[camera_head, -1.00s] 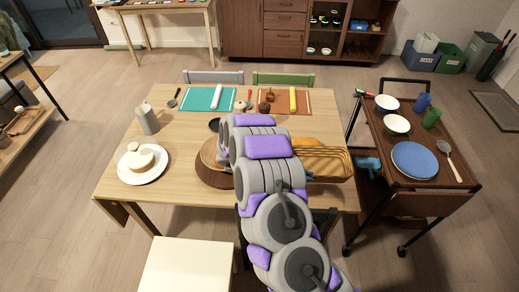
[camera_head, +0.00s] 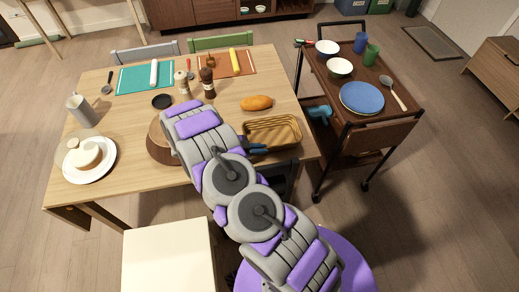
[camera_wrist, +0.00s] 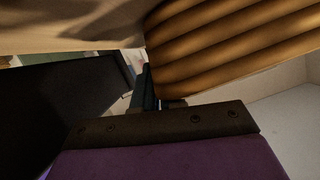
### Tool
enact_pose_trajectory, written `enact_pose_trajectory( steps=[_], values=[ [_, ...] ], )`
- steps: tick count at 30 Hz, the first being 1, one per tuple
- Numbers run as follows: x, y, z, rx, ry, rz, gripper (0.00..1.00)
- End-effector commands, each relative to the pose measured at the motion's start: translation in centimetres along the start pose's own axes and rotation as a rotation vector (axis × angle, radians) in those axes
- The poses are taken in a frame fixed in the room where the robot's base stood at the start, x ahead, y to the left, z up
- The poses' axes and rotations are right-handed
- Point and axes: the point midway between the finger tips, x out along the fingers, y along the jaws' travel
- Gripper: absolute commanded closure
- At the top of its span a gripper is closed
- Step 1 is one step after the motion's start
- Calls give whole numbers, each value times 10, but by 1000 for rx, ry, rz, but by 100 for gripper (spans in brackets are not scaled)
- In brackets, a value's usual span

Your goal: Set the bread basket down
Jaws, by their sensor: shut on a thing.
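The bread basket (camera_head: 299,137) is a tan, ribbed, rectangular basket at the near right corner of the wooden table (camera_head: 215,120). No bread shows inside it. My gripper (camera_head: 256,149) is shut on the basket's near left side, partly hidden by my arm. In the wrist view, the ribbed basket wall (camera_wrist: 235,40) fills the upper right, next to my gripper (camera_wrist: 150,92). I cannot tell whether the basket's base touches the tabletop.
A round wooden piece (camera_head: 158,146) is left of my arm. Pepper mill (camera_head: 207,83), dark bowl (camera_head: 162,101) and cake plate (camera_head: 101,171) stand farther off. A dark cart (camera_head: 341,122) is to the right.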

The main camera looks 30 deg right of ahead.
Motion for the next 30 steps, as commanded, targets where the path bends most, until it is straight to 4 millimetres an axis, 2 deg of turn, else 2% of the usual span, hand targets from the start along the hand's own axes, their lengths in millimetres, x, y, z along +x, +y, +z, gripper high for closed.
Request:
enact_pose_trajectory(
  steps=[2,3,11,20,26,30],
  values=[
    [0,0,-1,0,0,0,100],
    [0,0,-1,0,0,0,88],
    [0,0,-1,-1,0,0,64],
    [-4,0,-1,-1,1,-1,64],
    [-30,-1,-2,-1,1,-5,64],
    [-58,-2,-2,2,-1,-5,64]
  ],
)
